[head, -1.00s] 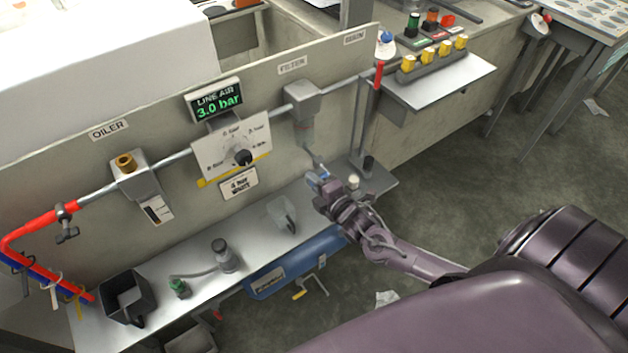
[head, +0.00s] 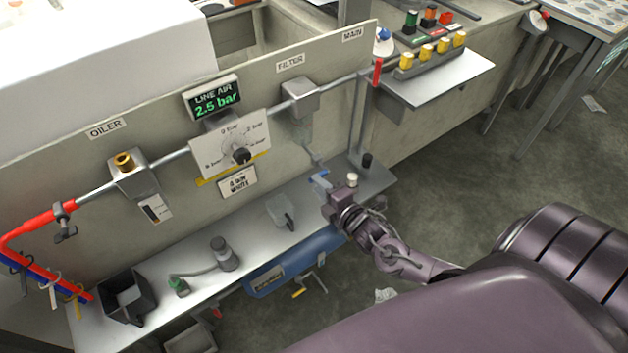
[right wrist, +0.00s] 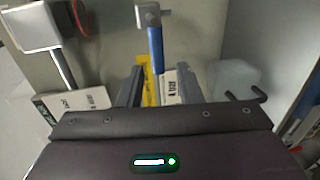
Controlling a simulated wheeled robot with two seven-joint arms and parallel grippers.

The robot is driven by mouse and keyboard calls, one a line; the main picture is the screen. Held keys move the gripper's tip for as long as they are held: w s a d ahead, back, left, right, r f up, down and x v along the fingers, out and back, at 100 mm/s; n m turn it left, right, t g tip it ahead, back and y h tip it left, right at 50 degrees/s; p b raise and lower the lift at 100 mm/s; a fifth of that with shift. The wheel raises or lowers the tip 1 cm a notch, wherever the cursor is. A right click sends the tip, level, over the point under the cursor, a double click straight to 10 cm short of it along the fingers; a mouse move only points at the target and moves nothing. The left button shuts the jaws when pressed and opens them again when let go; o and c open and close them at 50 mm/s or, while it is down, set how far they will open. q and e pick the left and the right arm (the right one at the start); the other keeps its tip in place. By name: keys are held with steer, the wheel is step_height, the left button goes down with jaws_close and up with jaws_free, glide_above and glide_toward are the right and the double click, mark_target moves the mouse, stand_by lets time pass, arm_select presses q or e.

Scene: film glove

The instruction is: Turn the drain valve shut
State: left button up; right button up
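The drain valve sits under the filter (head: 303,99) on the air line. Its blue lever (head: 320,180) shows just beyond my right gripper (head: 326,189) in the head view. In the right wrist view the blue lever (right wrist: 155,48) hangs from a grey metal pivot (right wrist: 149,16). My right gripper (right wrist: 158,84) is open there, one finger on each side of the lever's lower end, with gaps visible on both sides. Whether the fingers touch the lever I cannot tell. My left gripper is not in view.
The line air display (head: 215,98) reads 2.5 bar. A dial panel (head: 228,150) is left of the filter. A clear cup (head: 280,211), a black bin (head: 127,297) and a grey fitting (head: 222,254) stand on the shelf (head: 200,285). A blue tank (head: 290,268) is below.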

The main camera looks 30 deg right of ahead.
steer(key=shift+v, duration=1.95)
